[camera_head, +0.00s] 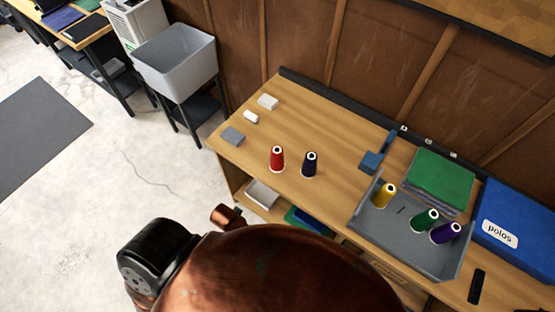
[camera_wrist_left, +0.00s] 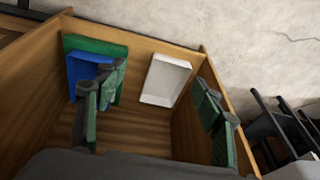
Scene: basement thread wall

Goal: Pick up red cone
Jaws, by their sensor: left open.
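The red cone (camera_head: 277,160) stands upright on the wooden bench top (camera_head: 330,122) in the head view. A dark navy cone (camera_head: 310,165) stands close to its right, with a small gap between them. My left gripper (camera_wrist_left: 157,112) shows in the wrist view with its green-padded fingers wide apart and nothing between them. It faces the open shelf (camera_wrist_left: 140,131) beneath the bench top, and the red cone is not visible in that view. In the head view my copper-coloured arm fills the lower middle, and the gripper itself is hidden. My right gripper is not in view.
A grey tray (camera_head: 380,216) holds yellow, green and purple cones. A blue dispenser (camera_head: 372,162), green cloth stack (camera_head: 440,176) and blue box (camera_head: 520,225) stand nearby. Small grey and white blocks lie left of the red cone. The shelf holds a white tray (camera_wrist_left: 165,80).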

